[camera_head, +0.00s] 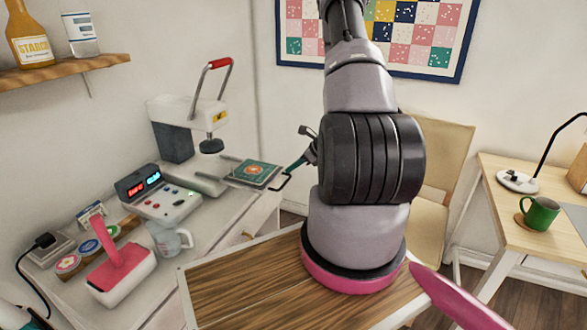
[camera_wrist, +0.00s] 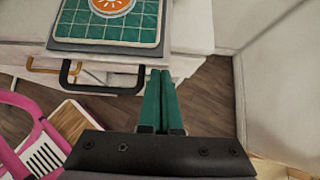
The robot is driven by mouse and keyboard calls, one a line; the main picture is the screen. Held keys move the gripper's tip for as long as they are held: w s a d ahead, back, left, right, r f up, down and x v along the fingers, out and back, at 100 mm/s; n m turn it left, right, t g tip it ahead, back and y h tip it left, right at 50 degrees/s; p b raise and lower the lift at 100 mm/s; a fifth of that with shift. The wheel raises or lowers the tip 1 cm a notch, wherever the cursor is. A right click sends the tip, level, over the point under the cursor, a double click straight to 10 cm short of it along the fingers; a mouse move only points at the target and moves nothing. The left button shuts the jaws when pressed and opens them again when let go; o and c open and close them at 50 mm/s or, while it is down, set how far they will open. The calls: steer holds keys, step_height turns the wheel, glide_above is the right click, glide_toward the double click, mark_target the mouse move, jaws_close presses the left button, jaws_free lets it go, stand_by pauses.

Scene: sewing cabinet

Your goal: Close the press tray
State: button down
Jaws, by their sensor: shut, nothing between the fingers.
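The press tray (camera_head: 230,181) is pulled out from the white heat press (camera_head: 178,113) on rails. It carries a dark plate with a green gridded square (camera_head: 256,172) bearing an orange emblem, which also shows in the wrist view (camera_wrist: 75,30). The tray's black handle (camera_head: 287,183) sticks out at its front; it also shows in the wrist view (camera_wrist: 100,91). My gripper (camera_head: 293,167) has green fingers, shut together and empty. In the wrist view the fingertips (camera_wrist: 160,73) are just right of the handle's right end. Whether they touch it, I cannot tell.
The control box (camera_head: 163,200), a clear jug (camera_head: 168,239) and a pink-handled object (camera_head: 122,270) stand on the grey counter left of the tray. A chair (camera_head: 445,170) and a desk with a green mug (camera_head: 540,213) are at right. Floor shows beyond the counter edge.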

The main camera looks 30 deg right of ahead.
steer(key=w+a, duration=0.3)
steer(key=w, duration=0.1)
steer(key=w+a, duration=0.4)
steer(key=w, duration=0.1)
steer(key=w+a, duration=0.3)
steer(key=w, duration=0.1)
steer(key=shift+w+a, duration=0.3)
steer(key=shift+a, duration=0.05)
steer(key=shift+w+a+r, duration=0.1)
steer(key=shift+w+a, duration=0.1)
